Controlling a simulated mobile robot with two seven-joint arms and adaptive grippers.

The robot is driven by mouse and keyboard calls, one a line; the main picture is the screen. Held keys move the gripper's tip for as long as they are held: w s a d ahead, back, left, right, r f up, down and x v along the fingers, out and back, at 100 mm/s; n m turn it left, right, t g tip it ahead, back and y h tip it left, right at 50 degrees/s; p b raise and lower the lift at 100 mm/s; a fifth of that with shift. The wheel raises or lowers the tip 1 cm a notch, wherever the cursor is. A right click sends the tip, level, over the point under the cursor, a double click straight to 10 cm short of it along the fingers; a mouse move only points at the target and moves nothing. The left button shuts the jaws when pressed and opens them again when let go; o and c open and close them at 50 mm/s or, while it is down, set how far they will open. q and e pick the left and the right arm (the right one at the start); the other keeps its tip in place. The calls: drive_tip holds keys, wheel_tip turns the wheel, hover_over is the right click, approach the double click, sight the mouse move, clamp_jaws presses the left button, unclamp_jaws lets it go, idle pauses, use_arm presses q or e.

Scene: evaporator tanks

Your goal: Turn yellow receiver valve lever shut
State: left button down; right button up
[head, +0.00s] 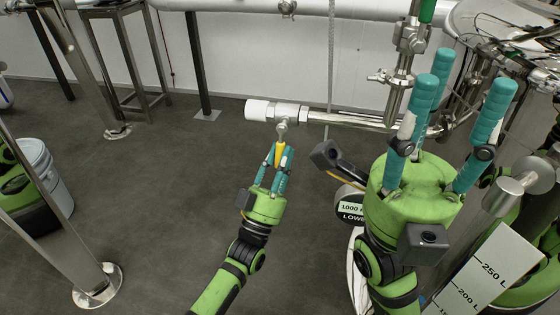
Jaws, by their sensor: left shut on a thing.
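The yellow valve lever (281,151) hangs down from a metal valve (282,122) on a horizontal steel pipe, slanting slightly to the lower left. The pipe ends in a white cap (257,110) on its left. My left gripper (278,166) reaches up from below, and its teal fingers are shut on the yellow lever, hiding its lower part. My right gripper (458,100) is large in the right foreground. Its teal fingers point up, spread apart, and nothing shows between them.
A vertical steel pipe with fittings (409,40) stands behind my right gripper. A tank with hoses (480,20) is at the upper right. A volume scale (483,277) is at the lower right. A white bucket (49,180) and steel legs stand left. The middle floor is clear.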

use_arm(q)
drive_tip(key=shift+d+r+n+t+y, duration=0.1)
drive_tip(key=shift+n+t+y, duration=0.25)
drive_tip(key=shift+n+y, duration=0.2)
drive_tip(key=shift+d+r+n+t+y, duration=0.1)
drive_tip(key=shift+n+t+y, duration=0.3)
drive_tip(key=shift+n, duration=0.25)
drive_tip(key=c, duration=1)
unclamp_jaws()
drive_tip(key=shift+d+f, duration=0.1)
drive_tip(key=shift+s+f, duration=0.1)
drive_tip(key=v, duration=1.1)
drive_tip(key=shift+s+f, duration=0.25)
